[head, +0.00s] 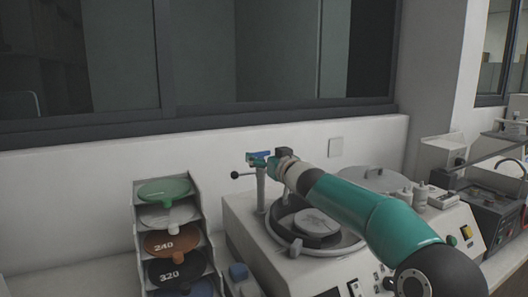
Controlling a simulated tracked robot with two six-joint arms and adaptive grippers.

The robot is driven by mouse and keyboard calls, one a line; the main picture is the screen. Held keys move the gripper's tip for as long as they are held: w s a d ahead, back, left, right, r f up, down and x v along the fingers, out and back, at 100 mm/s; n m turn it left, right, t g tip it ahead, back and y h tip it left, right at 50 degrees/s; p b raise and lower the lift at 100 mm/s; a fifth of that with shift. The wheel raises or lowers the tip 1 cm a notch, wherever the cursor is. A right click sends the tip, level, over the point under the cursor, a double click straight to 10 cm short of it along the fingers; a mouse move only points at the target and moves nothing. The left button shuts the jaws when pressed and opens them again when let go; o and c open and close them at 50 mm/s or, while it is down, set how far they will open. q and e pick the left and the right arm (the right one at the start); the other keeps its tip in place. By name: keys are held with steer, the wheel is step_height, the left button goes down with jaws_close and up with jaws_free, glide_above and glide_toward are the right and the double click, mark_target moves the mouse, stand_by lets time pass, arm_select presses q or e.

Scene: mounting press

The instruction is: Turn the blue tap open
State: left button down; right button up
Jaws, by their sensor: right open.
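The blue tap (258,156) sits at the top of a grey upright post (260,187) beside the machine's round bowl. A short lever with a black ball end (235,174) sticks out to its left. My right arm reaches in from the lower right, over the machine. Its gripper (275,160) is right at the tap, at its right side, and is open. It partly hides the tap, and I cannot tell whether the fingers touch it. My left gripper is not in view.
The white machine (237,222) has a round bowl (318,228) under my right arm. More equipment (487,212) stands at right. The white wall is close behind the tap.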

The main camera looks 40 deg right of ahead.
steer(key=shift+w+d, duration=0.25)
steer(key=shift+w, duration=0.4)
steer(key=c, duration=1.2)
steer(key=shift+o, duration=0.3)
steer(key=shift+r+y+p, duration=0.2)
steer(key=shift+y+p, duration=0.1)
steer(key=shift+p, duration=0.6)
steer(key=n+y+p, duration=0.1)
steer(key=y+p, duration=0.1)
steer(key=p, duration=0.2)
steer(key=n+y+p, duration=0.1)
steer(key=y+p, duration=0.1)
steer(key=p, duration=0.2)
steer(key=n+y+p, duration=0.2)
steer(key=p, duration=0.2)
steer(key=shift+d+f+t, duration=0.1)
steer(key=shift+d+t, duration=0.3)
steer(key=shift+d+f+n+y, duration=0.1)
steer(key=shift+n+y, duration=0.9)
steer(key=shift+y, duration=0.4)
